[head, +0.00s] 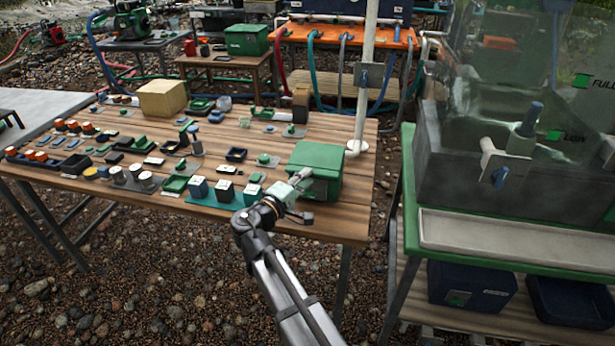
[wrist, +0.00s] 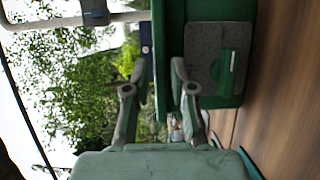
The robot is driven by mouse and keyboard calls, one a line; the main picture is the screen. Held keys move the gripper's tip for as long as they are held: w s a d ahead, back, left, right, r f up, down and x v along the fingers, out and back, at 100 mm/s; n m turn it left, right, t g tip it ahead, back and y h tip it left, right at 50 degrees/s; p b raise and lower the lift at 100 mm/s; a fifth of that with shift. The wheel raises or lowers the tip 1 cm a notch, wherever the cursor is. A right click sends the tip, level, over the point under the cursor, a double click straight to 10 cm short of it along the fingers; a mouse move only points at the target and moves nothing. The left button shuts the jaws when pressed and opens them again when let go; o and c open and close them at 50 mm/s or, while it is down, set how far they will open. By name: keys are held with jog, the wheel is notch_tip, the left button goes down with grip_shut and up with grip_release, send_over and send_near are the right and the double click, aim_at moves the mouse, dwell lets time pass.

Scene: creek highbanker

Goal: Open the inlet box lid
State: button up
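The inlet box is a green box (head: 322,172) at the right end of the wooden table in the head view. Its lid (head: 318,154) looks flat and closed. In the wrist view, turned sideways, the lid edge (wrist: 168,35) is a green band beside the box front, which carries a grey plate (wrist: 205,50) with a green bar. My gripper (head: 299,179) is at the near left side of the box. In the wrist view the gripper (wrist: 160,70) has its fingers apart, one on each side of the lid edge. I cannot tell whether they touch it.
A white post (head: 365,80) rises just behind the box. Small blue and grey blocks (head: 224,190) stand on a teal mat left of my gripper. Many small parts and a cardboard box (head: 162,99) cover the table's left. A grey tank (head: 510,190) stands right, across a gap.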

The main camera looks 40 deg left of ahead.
jog(key=shift+w, duration=0.8)
grip_shut()
jog(key=shift+r, duration=0.15)
